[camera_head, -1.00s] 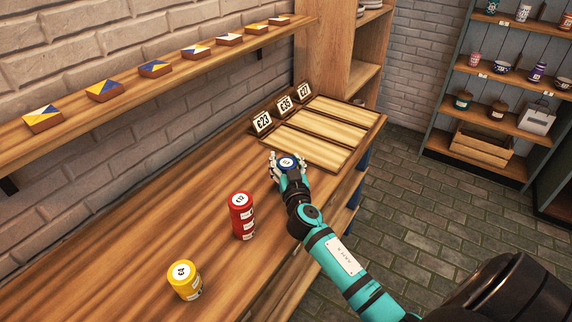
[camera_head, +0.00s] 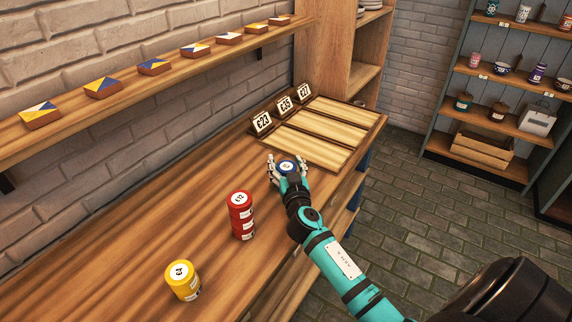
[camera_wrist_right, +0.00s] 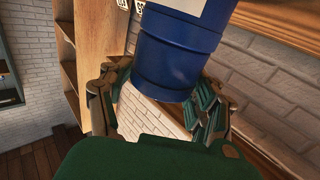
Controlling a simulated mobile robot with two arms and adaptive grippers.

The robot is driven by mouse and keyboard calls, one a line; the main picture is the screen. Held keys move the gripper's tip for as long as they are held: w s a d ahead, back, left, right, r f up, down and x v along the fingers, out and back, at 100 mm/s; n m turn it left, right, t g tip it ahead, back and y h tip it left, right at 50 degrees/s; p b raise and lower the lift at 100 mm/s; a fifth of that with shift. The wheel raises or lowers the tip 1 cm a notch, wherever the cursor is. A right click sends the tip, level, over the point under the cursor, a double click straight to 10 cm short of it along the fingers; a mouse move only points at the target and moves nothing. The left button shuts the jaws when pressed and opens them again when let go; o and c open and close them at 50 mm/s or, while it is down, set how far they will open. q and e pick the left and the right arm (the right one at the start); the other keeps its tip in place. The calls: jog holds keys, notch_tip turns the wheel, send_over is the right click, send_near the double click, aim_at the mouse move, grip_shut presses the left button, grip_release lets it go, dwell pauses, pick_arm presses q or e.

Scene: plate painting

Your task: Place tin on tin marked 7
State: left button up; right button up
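My right gripper (camera_head: 287,172) is shut on a blue tin (camera_head: 287,166) with a white round label on top. It holds the tin upright near the front edge of the wooden counter (camera_head: 150,231). In the right wrist view the blue tin (camera_wrist_right: 178,62) sits between the fingers of the gripper (camera_wrist_right: 160,100). A stack of red tins (camera_head: 242,217) with white labels stands on the counter, left of and nearer than the gripper. A yellow tin (camera_head: 183,281) stands farther to the front left. The small numbers on the labels are hard to read. My left gripper is not in view.
A wooden tray (camera_head: 369,126) with pale slats and price signs (camera_head: 284,105) lies at the counter's far end. A wall shelf (camera_head: 85,120) with several painted blocks runs along the brick wall. Counter space between the tray and the red stack is clear.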

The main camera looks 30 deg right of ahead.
jog(key=o, duration=0.3)
jog(key=shift+f, duration=0.25)
jog(key=shift+r+p, duration=0.35)
jog(key=shift+p, duration=0.1)
jog(key=shift+r+p, duration=0.5)
jog(key=shift+p, duration=0.1)
jog(key=shift+s+a+f+b, duration=0.35)
jog(key=shift+s+f+b, duration=0.15)
jog(key=shift+s, duration=0.2)
jog(key=v, duration=0.3)
jog(key=b+v, duration=0.1)
jog(key=v, duration=0.5)
jog(key=shift+s+r, duration=0.25)
jog(key=shift+s, duration=0.1)
jog(key=shift+s+a+r, duration=0.15)
jog(key=shift+s+a, duration=0.05)
jog(key=shift+s, duration=0.2)
